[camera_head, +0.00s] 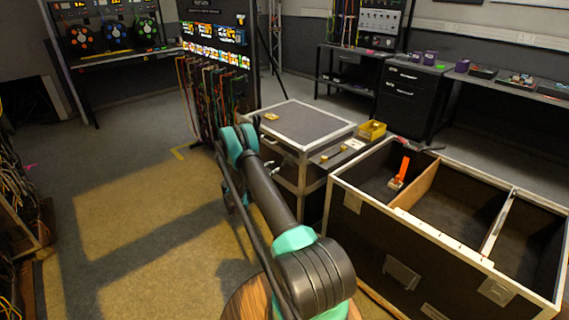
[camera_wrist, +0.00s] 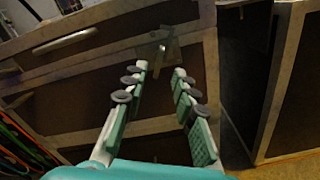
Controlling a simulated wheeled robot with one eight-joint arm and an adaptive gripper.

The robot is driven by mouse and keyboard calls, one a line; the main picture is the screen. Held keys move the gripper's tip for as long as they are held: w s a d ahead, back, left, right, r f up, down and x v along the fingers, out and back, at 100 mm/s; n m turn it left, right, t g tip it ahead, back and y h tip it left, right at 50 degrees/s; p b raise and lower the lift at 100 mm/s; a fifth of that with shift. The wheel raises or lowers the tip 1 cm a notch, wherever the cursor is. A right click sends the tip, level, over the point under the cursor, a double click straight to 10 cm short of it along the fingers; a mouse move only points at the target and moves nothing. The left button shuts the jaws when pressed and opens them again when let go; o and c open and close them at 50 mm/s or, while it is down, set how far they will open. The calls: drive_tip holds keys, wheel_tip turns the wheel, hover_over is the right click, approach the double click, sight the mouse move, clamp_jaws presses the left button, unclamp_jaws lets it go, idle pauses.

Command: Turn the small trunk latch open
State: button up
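The small trunk (camera_head: 305,125) is a dark case with a grey lid and metal edges, standing in the middle of the head view; its lid is down. In the wrist view, its dark front panel (camera_wrist: 105,95) with pale metal edging fills much of the picture. A small brass-coloured latch (camera_wrist: 165,46) sits on the edging at the upper middle. My gripper (camera_wrist: 160,70) points at it, with fingers apart and nothing between them. The latch appears just beyond the fingertips; contact cannot be told. In the head view my arm covers part of the trunk's near side.
A large open case (camera_head: 440,235) with divided compartments stands right of the small trunk; an orange-handled tool (camera_head: 400,170) is inside. A yellow bin (camera_head: 372,130) sits beside the trunk lid. A cable rack (camera_head: 212,95) stands behind my arm. Floor at left is open.

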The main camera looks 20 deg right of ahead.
sight(284, 161)
drive_tip(key=x, duration=0.8)
drive_tip(key=shift+w+d, duration=0.15)
drive_tip(key=shift+d, duration=0.05)
drive_tip(key=shift+c, duration=0.4)
clamp_jaws()
